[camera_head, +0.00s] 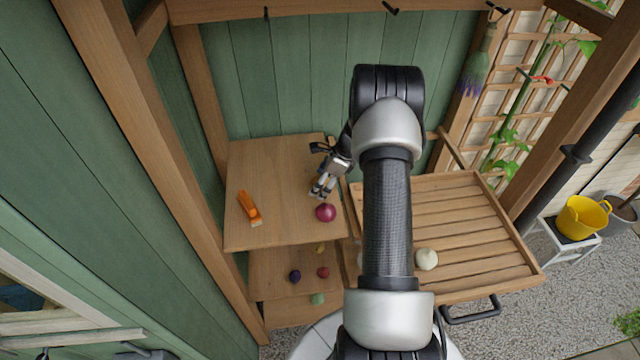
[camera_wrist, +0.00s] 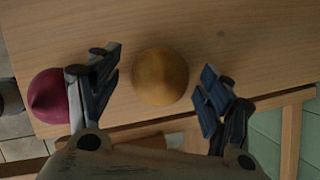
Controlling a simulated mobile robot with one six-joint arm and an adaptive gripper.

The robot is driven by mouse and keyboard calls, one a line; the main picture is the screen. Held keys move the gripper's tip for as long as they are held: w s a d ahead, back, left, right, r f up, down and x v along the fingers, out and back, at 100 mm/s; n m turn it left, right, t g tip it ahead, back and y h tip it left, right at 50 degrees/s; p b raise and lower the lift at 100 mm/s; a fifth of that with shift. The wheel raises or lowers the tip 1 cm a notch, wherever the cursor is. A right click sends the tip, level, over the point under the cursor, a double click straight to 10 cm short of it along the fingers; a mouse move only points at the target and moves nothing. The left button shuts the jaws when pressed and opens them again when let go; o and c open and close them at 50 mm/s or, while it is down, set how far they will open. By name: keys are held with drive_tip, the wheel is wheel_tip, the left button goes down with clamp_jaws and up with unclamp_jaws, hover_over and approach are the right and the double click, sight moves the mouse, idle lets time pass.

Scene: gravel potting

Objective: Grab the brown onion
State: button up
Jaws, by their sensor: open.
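The brown onion (camera_wrist: 160,76) rests on the wooden table and shows in the wrist view between my two spread fingers. My gripper (camera_head: 322,189) is open over the right part of the upper wooden table in the head view, and its fingers also show in the wrist view (camera_wrist: 161,86). A gap shows on each side of the onion. I cannot make out the brown onion in the head view, where my gripper and arm cover part of the table. A purple-red onion (camera_head: 325,212) sits just in front of my gripper, and left of the left finger in the wrist view (camera_wrist: 48,96).
An orange-handled tool (camera_head: 249,208) lies on the upper table (camera_head: 270,170) at left. Small coloured items, including a dark purple one (camera_head: 295,276), lie on the lower shelf (camera_head: 265,290). A white round item (camera_head: 426,259) sits on the slatted surface (camera_head: 480,225) at right.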

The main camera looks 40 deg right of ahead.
drive_tip(key=shift+c, duration=0.3)
drive_tip(key=c, duration=1.1)
drive_tip(key=shift+r, duration=0.1)
drive_tip(key=shift+c, duration=0.2)
